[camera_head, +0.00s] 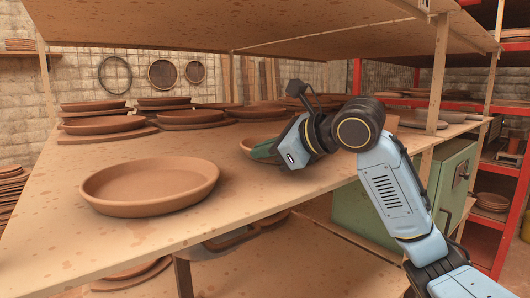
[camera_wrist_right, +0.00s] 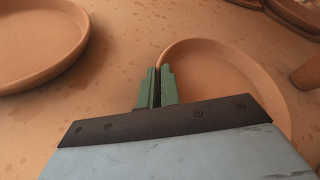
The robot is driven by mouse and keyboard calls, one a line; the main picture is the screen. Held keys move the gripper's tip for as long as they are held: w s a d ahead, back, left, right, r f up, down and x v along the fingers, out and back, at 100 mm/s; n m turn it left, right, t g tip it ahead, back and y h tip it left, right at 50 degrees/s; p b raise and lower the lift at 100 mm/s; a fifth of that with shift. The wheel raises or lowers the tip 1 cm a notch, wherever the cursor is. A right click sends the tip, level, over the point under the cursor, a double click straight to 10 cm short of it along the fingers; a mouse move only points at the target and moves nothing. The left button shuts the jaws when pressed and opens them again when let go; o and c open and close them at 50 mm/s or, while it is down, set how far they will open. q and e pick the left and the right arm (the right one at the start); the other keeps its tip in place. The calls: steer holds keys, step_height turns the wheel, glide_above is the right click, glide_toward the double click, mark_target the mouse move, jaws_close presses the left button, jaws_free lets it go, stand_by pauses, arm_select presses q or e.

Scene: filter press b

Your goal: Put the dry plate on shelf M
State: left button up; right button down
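My right gripper (camera_head: 262,151) reaches in from the right over the wooden shelf board. In the right wrist view its green fingers (camera_wrist_right: 157,87) are close together at the left rim of a small terracotta plate (camera_wrist_right: 222,80), with the rim running between them. That plate (camera_head: 246,144) is mostly hidden behind the gripper in the head view. Whether it rests fully on the board cannot be told. A larger shallow terracotta plate (camera_head: 150,184) lies on the board to the left, apart from the gripper. No label for shelf M is readable. My left gripper is out of view.
Stacked terracotta plates (camera_head: 103,126) stand on boards at the back. An upper shelf (camera_head: 250,25) hangs overhead, with a wooden post (camera_head: 437,80) at right. A green cabinet (camera_head: 450,175) and red racks (camera_head: 523,190) are further right. The board's front left is bare.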

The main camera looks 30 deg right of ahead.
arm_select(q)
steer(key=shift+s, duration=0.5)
arm_select(e)
steer(key=c, duration=1.6)
jaws_free()
steer(key=shift+f, duration=0.1)
steer(key=v, duration=1.1)
steer(key=shift+s+r, duration=0.25)
steer(key=shift+s, duration=0.05)
steer(key=shift+s+d, duration=0.1)
steer(key=shift+s, duration=0.05)
